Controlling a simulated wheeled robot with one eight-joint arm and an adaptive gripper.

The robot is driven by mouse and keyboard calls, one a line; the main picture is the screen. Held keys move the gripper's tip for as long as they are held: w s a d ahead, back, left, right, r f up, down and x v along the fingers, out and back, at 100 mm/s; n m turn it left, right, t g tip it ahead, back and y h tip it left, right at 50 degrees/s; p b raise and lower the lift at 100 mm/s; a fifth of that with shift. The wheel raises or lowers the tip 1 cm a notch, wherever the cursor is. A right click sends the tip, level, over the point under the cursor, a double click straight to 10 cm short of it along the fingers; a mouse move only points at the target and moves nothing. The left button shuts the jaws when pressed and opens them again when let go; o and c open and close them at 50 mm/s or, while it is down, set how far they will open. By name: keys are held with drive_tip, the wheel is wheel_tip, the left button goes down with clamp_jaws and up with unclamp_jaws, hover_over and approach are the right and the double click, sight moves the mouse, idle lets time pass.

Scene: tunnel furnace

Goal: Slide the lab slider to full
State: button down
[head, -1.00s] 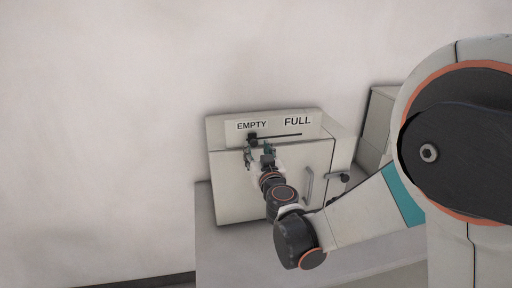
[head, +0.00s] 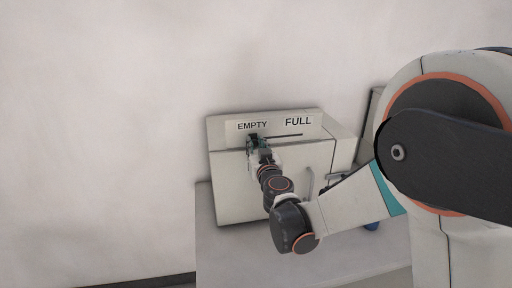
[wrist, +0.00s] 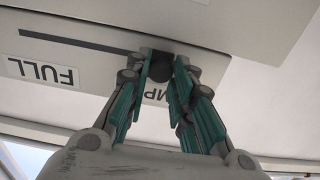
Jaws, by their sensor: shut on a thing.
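The lab slider is a small dark knob (wrist: 160,66) on a thin black slot (head: 285,136) in the sloped top panel of a beige furnace box. It sits at the slot's left end, under the word EMPTY in the head view. The FULL label (head: 298,121) is above the slot's right part; it also shows in the wrist view (wrist: 43,70), where the picture is turned round. My gripper (wrist: 158,75) has its green fingers shut on the knob, one on each side. In the head view my gripper (head: 253,142) hides most of the knob.
The beige box (head: 232,185) stands on a light grey bench (head: 206,240), with a handle (head: 309,184) on its front. The slot to the right of my gripper is clear. A plain wall (head: 110,130) fills the left and back.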

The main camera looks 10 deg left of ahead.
drive_tip(key=b, duration=0.2)
approach(299, 134)
drive_tip(key=x, duration=0.4)
drive_tip(key=shift+w+a, duration=0.25)
drive_tip(key=c, duration=1.4)
unclamp_jaws()
drive_tip(key=shift+d, duration=0.2)
drive_tip(key=shift+a, duration=0.1)
drive_tip(key=v, duration=1.2)
drive_tip(key=shift+r, duration=0.1)
